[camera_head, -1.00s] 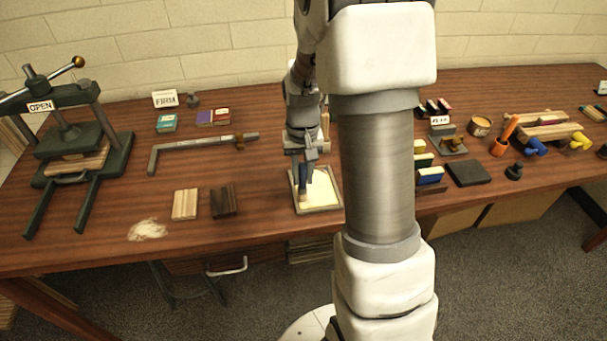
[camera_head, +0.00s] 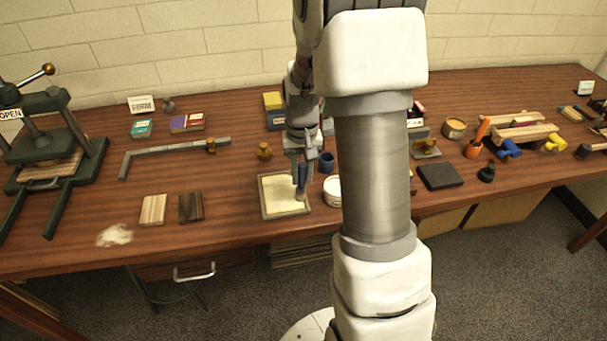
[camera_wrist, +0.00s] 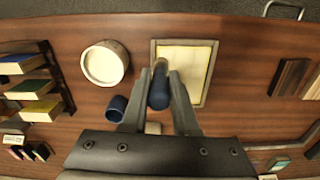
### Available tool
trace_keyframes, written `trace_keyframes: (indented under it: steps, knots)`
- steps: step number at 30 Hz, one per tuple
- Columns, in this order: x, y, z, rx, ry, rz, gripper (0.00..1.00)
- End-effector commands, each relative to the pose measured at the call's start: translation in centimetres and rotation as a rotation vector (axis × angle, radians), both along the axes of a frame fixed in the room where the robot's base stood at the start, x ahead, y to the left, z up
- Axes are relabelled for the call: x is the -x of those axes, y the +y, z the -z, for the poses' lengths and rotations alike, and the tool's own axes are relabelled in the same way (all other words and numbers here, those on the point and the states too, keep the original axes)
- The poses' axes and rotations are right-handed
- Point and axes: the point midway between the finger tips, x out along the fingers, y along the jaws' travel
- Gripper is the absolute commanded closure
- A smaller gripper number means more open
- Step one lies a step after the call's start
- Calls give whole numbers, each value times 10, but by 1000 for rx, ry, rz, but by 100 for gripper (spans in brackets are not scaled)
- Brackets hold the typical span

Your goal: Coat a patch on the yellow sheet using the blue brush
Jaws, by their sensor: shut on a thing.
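My gripper (camera_head: 305,158) is shut on the blue brush (camera_head: 302,176), which is held upright, bristles down. The brush also shows between the fingers in the wrist view (camera_wrist: 159,88). The pale yellow sheet (camera_head: 282,194) lies in a shallow grey-framed tray (camera_head: 264,207); the sheet also shows in the wrist view (camera_wrist: 188,66). The brush tip is over the sheet's right side near the frame in the head view. I cannot tell whether the bristles touch the sheet, nor see a distinct coated patch.
A blue cup (camera_head: 327,162) and a white tub (camera_head: 332,190) stand right of the tray, the tub partly behind my arm. Pale (camera_head: 153,209) and dark (camera_head: 191,207) wood blocks lie to the left. A press (camera_head: 45,140) stands far left. Table between blocks and tray is clear.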

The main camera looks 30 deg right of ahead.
Motion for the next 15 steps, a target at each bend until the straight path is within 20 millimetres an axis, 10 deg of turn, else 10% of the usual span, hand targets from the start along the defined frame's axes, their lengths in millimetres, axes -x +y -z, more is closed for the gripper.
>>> trace_keyframes:
  steps: [15]
  knots:
    - [-4,-5,-59,7,0,4,100]
